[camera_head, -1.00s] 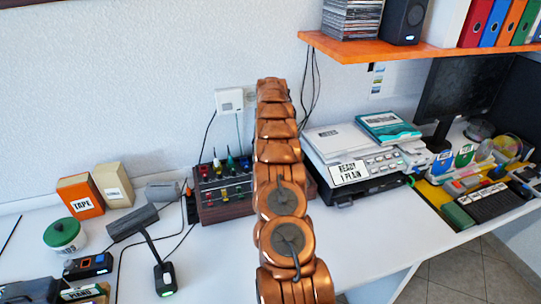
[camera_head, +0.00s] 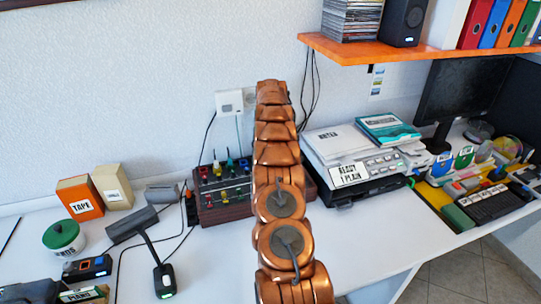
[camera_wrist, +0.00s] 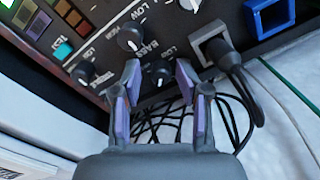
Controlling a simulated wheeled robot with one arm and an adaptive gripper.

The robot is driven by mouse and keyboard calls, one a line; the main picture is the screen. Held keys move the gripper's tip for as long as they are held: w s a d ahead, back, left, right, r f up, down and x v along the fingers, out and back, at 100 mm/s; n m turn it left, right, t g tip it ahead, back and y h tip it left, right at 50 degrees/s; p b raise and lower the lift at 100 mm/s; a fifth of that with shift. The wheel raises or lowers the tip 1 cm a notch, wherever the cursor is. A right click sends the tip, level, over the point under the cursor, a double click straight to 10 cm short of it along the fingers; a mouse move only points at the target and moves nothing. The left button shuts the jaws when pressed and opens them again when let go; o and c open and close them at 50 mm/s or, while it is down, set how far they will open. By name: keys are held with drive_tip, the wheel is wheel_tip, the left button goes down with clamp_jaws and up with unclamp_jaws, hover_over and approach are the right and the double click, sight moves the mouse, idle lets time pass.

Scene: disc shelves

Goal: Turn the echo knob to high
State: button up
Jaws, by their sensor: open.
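The dark panel with knobs (camera_wrist: 112,62) fills the upper part of the wrist view. In the head view it is a wood-sided box (camera_head: 224,212) against the wall, partly hidden by my arm. My gripper (camera_wrist: 158,84) is open, with purple pads on two fingers. A small black knob with a white mark (camera_wrist: 157,72) shows between the fingertips; I cannot tell whether they touch it. Another black knob (camera_wrist: 130,38) is above it, and a third knob (camera_wrist: 84,72) is to the left. I read "BASS" and "LOW" on the panel; no echo label is legible. My gripper is hidden in the head view.
A black plug with a cable (camera_wrist: 222,55) is close right of the fingers, beside a blue-rimmed socket (camera_wrist: 268,16). Loose black cables (camera_wrist: 195,118) lie below the panel. A printer (camera_head: 362,160) stands right of my arm, and a black lamp (camera_head: 152,246) stands to the left.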

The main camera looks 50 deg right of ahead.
drive_tip(key=shift+w+r, duration=0.1)
drive_tip(key=shift+r, duration=0.05)
drive_tip(key=shift+r, duration=2.55)
drive_tip(key=shift+d+r, duration=0.15)
drive_tip(key=shift+r, duration=0.95)
drive_tip(key=shift+a+r, duration=0.2)
drive_tip(key=shift+c, duration=0.2)
